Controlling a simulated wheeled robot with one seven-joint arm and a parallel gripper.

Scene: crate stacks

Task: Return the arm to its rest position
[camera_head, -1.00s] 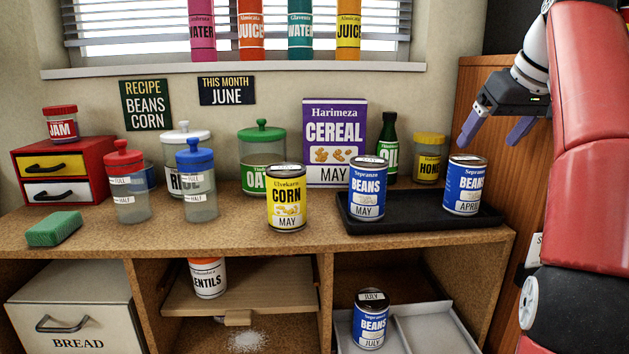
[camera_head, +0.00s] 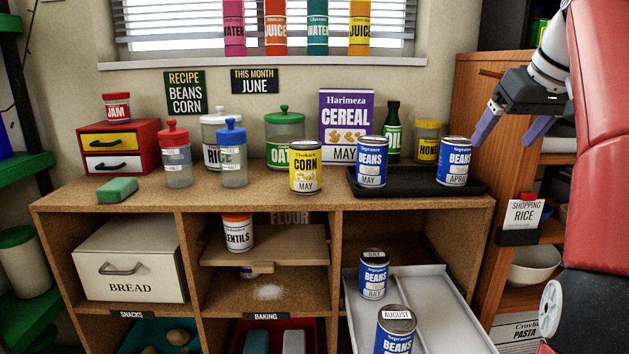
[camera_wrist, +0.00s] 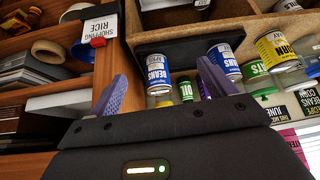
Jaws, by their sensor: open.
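My gripper (camera_head: 512,132) is at the upper right in the head view, on the end of my raised red arm. Its two purple fingers are spread apart with nothing between them. They also show in the wrist view (camera_wrist: 165,90). The gripper appears above and to the right of the April beans can (camera_head: 454,163), which stands on the black tray (camera_head: 420,187) with the May beans can (camera_head: 371,163). No contact between the fingers and any can shows.
A wooden shelf unit (camera_head: 476,90) on the right holds a shopping card (camera_head: 522,214) reading RICE and a white bowl (camera_head: 534,265). A corn can (camera_head: 305,168) stands left of the tray. Below, a grey divided tray (camera_head: 440,300) holds beans cans.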

